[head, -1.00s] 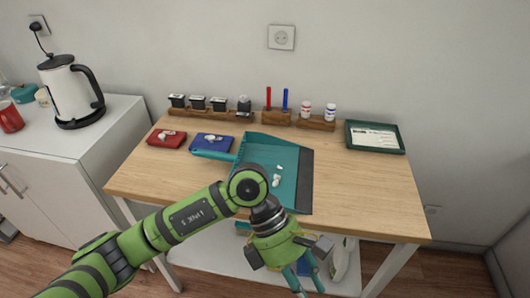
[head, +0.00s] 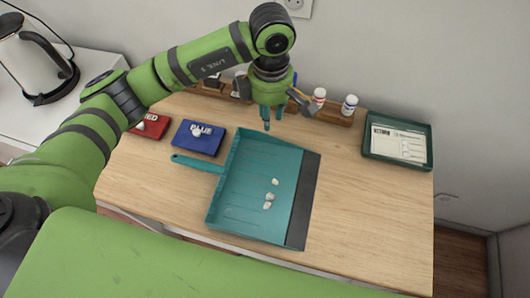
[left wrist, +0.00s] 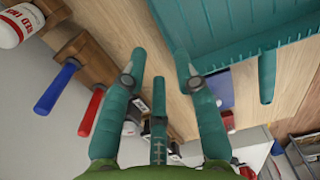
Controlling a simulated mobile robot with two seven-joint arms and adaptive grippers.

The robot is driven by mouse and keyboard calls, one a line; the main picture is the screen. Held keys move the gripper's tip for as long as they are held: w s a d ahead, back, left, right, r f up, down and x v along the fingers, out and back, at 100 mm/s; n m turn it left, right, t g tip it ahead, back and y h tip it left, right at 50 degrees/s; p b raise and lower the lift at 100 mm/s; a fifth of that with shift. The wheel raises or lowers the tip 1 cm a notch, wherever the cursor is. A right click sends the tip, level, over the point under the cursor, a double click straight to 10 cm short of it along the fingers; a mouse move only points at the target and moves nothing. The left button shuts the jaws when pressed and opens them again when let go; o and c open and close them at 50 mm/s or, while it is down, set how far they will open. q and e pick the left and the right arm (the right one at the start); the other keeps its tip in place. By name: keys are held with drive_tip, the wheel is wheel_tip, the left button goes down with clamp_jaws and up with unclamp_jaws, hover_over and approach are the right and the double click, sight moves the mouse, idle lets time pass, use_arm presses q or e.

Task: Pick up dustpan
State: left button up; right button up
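The teal dustpan (head: 240,195) lies on the wooden table, with its handle (head: 197,163) pointing left and a dark lip on its right side. Several small white pieces (head: 269,197) lie in it. My left gripper (head: 272,118) is above the dustpan's back edge, fingers pointing down, empty and apart from it. In the left wrist view its teal fingers (left wrist: 160,55) are spread with nothing between them. That view shows part of the dustpan (left wrist: 225,35) at the upper right and its handle (left wrist: 267,78) at the right. My right gripper is not in view.
A red pad (head: 152,126) and a blue pad (head: 198,138) lie left of the dustpan. A dark green tray (head: 425,162) with a paper is at the right. Two white bottles (head: 349,105) stand in a wooden rack at the back. The right front of the table (head: 370,225) is bare.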

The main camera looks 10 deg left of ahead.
sight(270, 136)
use_arm(q)
drive_tip(key=shift+s+f+p, duration=0.3)
drive_tip(key=shift+f, duration=0.2)
wheel_tip(270, 136, down, 4)
drive_tip(key=shift+s+d+f+p, duration=0.15)
drive_tip(key=shift+f+p, duration=0.1)
drive_tip(key=shift+p, duration=0.65)
drive_tip(key=shift+f, duration=0.6)
clamp_jaws()
